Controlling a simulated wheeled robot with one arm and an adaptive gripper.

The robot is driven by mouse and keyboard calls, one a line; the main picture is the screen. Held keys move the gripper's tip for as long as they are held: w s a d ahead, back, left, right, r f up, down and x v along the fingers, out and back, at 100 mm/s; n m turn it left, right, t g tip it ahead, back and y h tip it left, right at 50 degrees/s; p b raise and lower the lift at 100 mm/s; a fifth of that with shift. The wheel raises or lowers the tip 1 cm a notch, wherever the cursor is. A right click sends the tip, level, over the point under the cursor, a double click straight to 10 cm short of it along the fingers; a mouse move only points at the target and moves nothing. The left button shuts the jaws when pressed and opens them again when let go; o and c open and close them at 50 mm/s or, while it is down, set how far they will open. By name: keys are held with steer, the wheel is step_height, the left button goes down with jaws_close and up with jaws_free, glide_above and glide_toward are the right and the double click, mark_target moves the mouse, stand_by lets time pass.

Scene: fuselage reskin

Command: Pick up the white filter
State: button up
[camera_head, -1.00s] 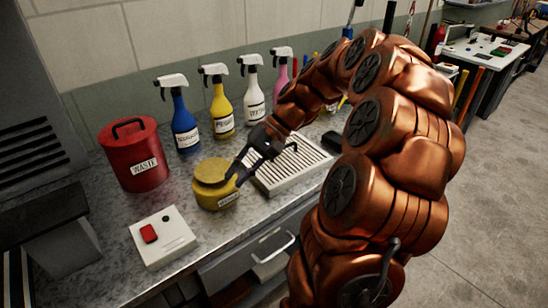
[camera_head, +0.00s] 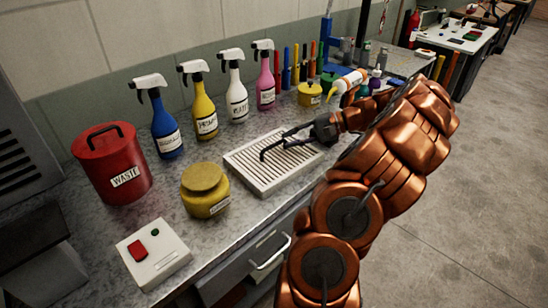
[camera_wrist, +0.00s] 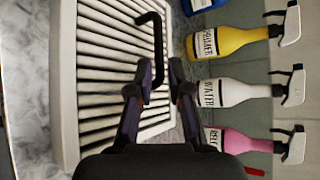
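The white filter (camera_head: 262,178) is a flat slatted panel lying on the speckled worktop, right of the yellow jar. It fills the left half of the wrist view (camera_wrist: 100,58). A bent black handle (camera_wrist: 158,40) stands on its face. My gripper (camera_head: 286,141) is over the filter's far right part, at the handle. In the wrist view my gripper (camera_wrist: 157,72) is open, with one finger on each side of the handle's near end. I cannot tell whether the fingers touch it.
The yellow jar (camera_head: 205,190), red waste bin (camera_head: 112,172) and white box with a red button (camera_head: 153,255) stand to the left. Several spray bottles, including a white one (camera_head: 236,100), line the wall behind. A small yellow pot (camera_head: 310,95) and tools stand at the back right.

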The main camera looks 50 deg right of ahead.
mark_target(276, 145)
steer(key=shift+a+p+x, duration=0.25)
steer(key=shift+p+x, duration=0.65)
steer(key=shift+x, duration=1.65)
steer(key=shift+a+f, duration=0.1)
steer(key=shift+a, duration=0.1)
steer(key=shift+c, duration=0.2)
jaws_close()
